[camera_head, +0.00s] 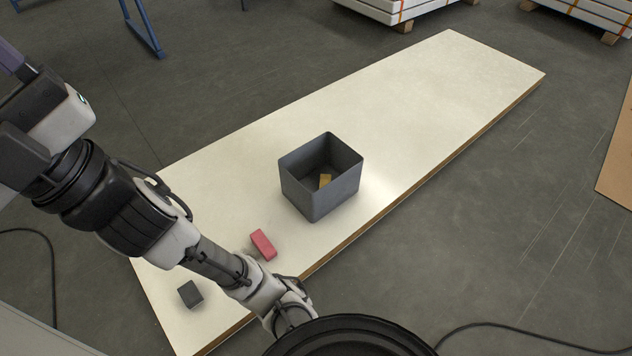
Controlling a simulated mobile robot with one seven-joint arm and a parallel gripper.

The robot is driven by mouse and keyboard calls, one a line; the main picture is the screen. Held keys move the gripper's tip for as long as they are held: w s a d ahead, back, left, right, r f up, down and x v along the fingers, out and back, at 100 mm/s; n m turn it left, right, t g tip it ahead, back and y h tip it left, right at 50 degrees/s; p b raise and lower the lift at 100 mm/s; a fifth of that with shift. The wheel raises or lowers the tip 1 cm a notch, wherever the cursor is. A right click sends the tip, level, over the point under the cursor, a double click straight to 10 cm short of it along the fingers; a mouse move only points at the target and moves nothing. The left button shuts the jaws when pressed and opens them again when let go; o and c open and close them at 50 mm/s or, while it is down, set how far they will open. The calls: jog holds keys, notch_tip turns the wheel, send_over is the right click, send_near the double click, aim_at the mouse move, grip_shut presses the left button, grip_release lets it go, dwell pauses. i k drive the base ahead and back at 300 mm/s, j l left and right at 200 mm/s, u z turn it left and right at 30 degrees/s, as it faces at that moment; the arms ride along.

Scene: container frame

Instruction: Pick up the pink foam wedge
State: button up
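The pink foam wedge (263,245) is a small pinkish-red block. It lies flat on the white board (420,110), near the board's front edge and in front of the grey bin. My arm reaches in from the left and passes just below and left of the wedge, with a gap between them in the picture. The arm's end goes behind a dark round part at the bottom of the picture. My gripper's fingers cannot be seen, so nothing shows of their state.
A dark grey block (190,294) lies on the board at the lower left, beside my arm. The board's far right part is clear. A cable (520,341) lies on the floor.

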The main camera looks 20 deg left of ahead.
aim_at(265, 246)
jog(key=k+j+u, duration=0.4)
jog(key=k+j, duration=0.5)
